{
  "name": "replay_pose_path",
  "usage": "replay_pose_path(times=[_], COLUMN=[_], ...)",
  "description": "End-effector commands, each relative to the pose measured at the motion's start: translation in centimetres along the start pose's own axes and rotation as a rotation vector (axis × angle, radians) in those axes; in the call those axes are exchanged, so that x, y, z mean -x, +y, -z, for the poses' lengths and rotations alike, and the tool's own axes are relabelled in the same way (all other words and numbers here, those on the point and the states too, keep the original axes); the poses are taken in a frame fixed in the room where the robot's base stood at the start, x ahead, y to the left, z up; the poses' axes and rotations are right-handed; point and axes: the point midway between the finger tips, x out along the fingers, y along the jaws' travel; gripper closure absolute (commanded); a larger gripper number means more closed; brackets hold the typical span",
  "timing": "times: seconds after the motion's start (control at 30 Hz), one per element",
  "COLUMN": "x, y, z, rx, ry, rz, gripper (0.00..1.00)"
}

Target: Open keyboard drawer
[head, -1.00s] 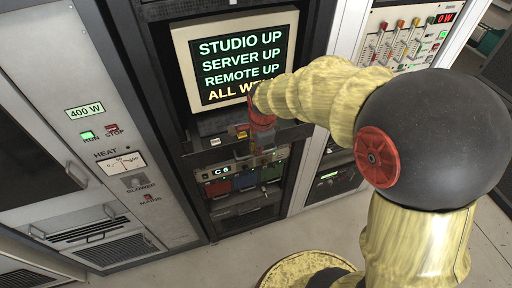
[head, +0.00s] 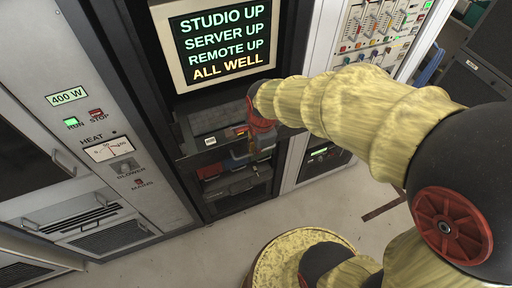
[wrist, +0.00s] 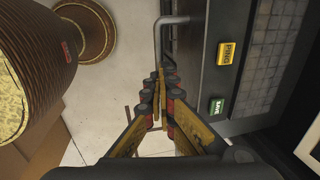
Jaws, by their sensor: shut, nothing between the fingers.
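The keyboard drawer (head: 190,147) is a dark tray under the monitor, standing out from the rack. Its top carries a white, a green and a yellow key near the front; the yellow PING key (wrist: 229,52) and green SAVE key (wrist: 216,106) show in the wrist view. A grey bar handle (wrist: 158,40) stands off the drawer's front. My gripper (wrist: 161,80) is shut, with its fingertips at the lower visible end of the handle, whose other end is hidden behind the fingers. Whether they touch it I cannot tell. In the head view my gripper (head: 258,148) is small and partly hidden by my arm.
The monitor (head: 225,45) sits above the drawer, and rack units (head: 235,182) lie below it. A grey transmitter cabinet (head: 95,130) stands at left, and a panel with sliders (head: 375,25) at right. The floor (head: 215,250) in front is clear.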

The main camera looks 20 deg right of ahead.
Motion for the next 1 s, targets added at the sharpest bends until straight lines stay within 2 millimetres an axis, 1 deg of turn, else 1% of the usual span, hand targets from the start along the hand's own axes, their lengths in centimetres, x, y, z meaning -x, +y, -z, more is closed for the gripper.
replay_pose_path(times=[0.03,0.47,0.87,1.0], x=[-0.8,-0.7,-0.2,0.8], y=[0.9,0.8,0.3,0.1], z=[0.0,0.0,0.0,0.0], rx=[0.000,0.000,0.000,0.000], ry=[0.000,0.000,0.000,0.000], rz=[-0.022,-0.020,-0.008,-0.003], gripper=[0.98,0.74,0.74,0.74])
